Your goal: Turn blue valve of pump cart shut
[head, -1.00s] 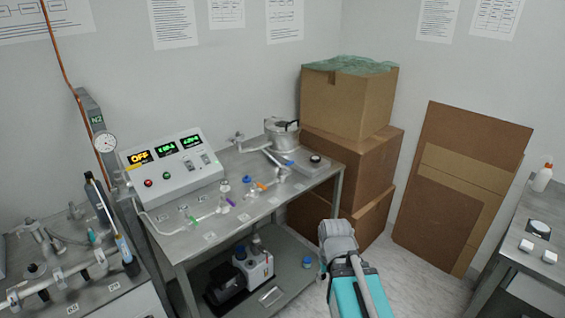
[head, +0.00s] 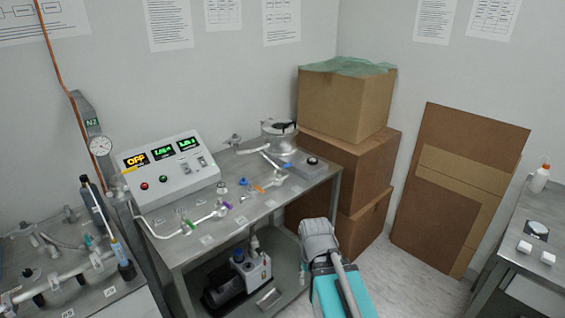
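The pump cart (head: 335,190) is a grey metal table with a lower shelf. On its top runs a line of glass tubing with coloured valve handles: green (head: 187,225), purple (head: 227,205), orange (head: 260,188) and a small blue valve handle (head: 289,165) at the far right end. A round blue knob (head: 243,182) also stands behind the tubing. The blue handle is too small to tell how far it is turned. My arm, grey and turquoise, reaches up from the bottom centre, in front of the cart's right end. My gripper does not show.
A control box (head: 178,180) with lit displays stands on the cart's left. A metal vessel (head: 279,135) and small grey box (head: 308,165) are at the back right. A pump (head: 238,280) sits below. Stacked cartons (head: 345,105) stand behind; open floor lies right.

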